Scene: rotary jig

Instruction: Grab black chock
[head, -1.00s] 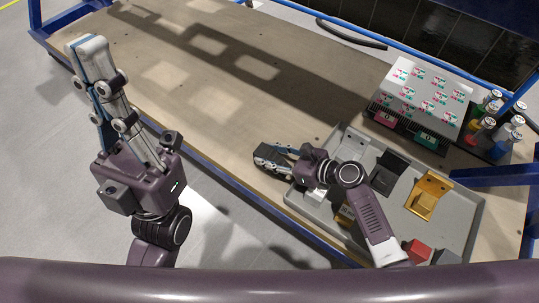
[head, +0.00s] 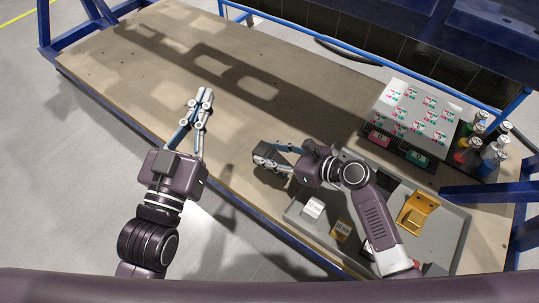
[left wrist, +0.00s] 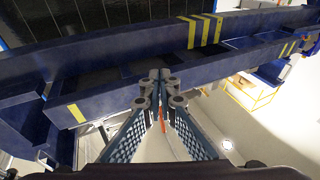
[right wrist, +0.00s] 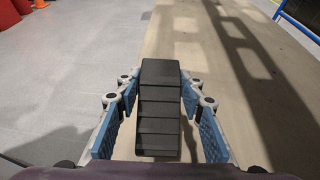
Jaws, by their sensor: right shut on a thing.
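The black chock (right wrist: 160,110) is a dark stepped block. In the right wrist view it sits between the blue-padded fingers of my right gripper (right wrist: 160,103), which is shut on it. In the head view my right gripper (head: 274,158) holds the chock (head: 266,153) beside the left end of the grey tray; its fingers partly hide it. My left gripper (head: 205,95) is over the left part of the table, apart from any object. In the left wrist view its fingertips (left wrist: 160,76) meet with nothing seen between them.
A labelled box (head: 412,108) and several bottles (head: 490,145) stand at the right. The wooden table (head: 240,100) is mostly clear.

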